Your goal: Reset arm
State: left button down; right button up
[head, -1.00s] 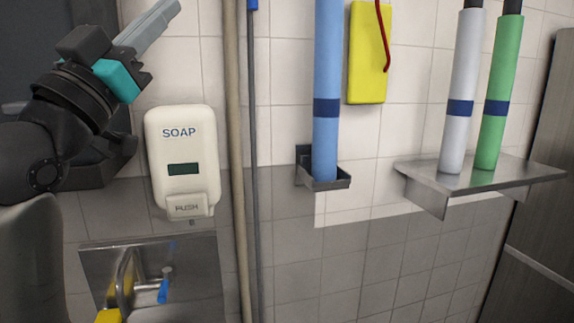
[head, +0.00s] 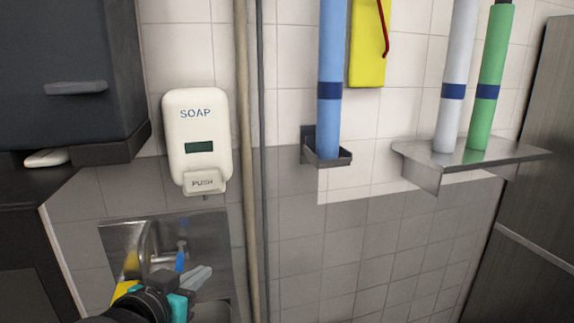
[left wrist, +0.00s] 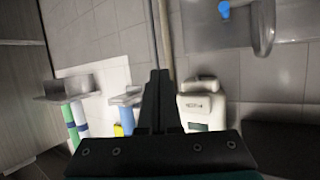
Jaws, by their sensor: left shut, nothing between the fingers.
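My left gripper (head: 207,271) is low in the head view, in front of the steel sink (head: 118,238). In the left wrist view its two dark fingers (left wrist: 160,74) lie together, shut with nothing between them. The gripper appears apart from the sink and the wall. My left arm comes in from the bottom left edge. My right gripper is in neither view.
A white soap dispenser (head: 197,150) hangs above the sink. Pale and grey poles (head: 245,180) stand right of it. A blue tube (head: 329,120) rests in a wall bracket; white and green tubes stand on a steel shelf (head: 500,152). A dark cabinet (head: 75,45) is at left.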

pick_arm(q)
jog(key=s+a+f+g+y, duration=0.1)
jog(key=s+f+g+y, duration=0.2)
jog(key=s+f+g, duration=1.4)
jog(key=s+f+t, duration=0.2)
jog(key=s+f, duration=0.1)
jog(key=f, duration=0.6)
jog(key=s+f+t, duration=0.2)
jog(key=s+f, duration=0.1)
jog(key=f, duration=0.7)
jog(key=s+f+t, duration=0.2)
jog(key=s+f, duration=0.2)
jog(key=f, duration=0.5)
jog(key=s+a+f+g, duration=0.1)
jog(key=s+a+f, duration=0.2)
jog(key=s+f, duration=1)
jog(key=shift+s+f, duration=0.15)
jog(key=shift+s, duration=0.6)
